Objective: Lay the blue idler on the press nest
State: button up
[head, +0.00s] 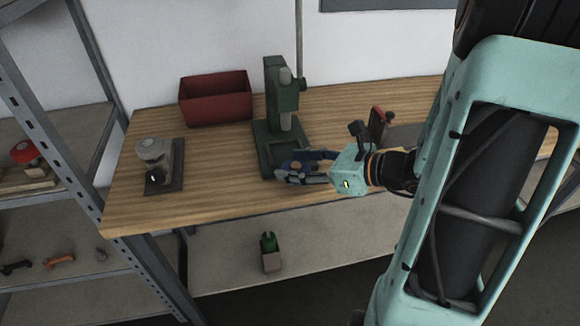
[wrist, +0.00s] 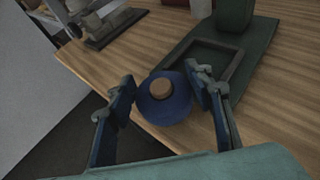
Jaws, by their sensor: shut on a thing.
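The blue idler (wrist: 166,104) is a round blue piece with a tan hub on top. My gripper (wrist: 164,92) is shut on it, with one finger on each side. In the head view my gripper (head: 303,168) and the blue idler (head: 290,165) are at the front of the green press (head: 276,85). The press nest (wrist: 212,56) is a shallow rectangular frame on the press's green base, empty in the wrist view. The idler appears just short of the nest, toward the table's front edge. Its height above the table is hard to tell.
A red bin (head: 215,98) stands behind and left of the press. A glass-topped device (head: 155,155) on a dark plate stands at the table's left. A red-and-dark item (head: 379,124) stands right of the press, behind my wrist. Bare wood lies left of the press.

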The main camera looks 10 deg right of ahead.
aim_at(286, 154)
jog(key=shift+w, duration=4.7)
jog(key=shift+f+b, duration=0.5)
jog(key=shift+b, duration=0.05)
jog(key=o, duration=1.3)
jog(key=v, duration=1.2)
jog(key=shift+s, duration=0.1)
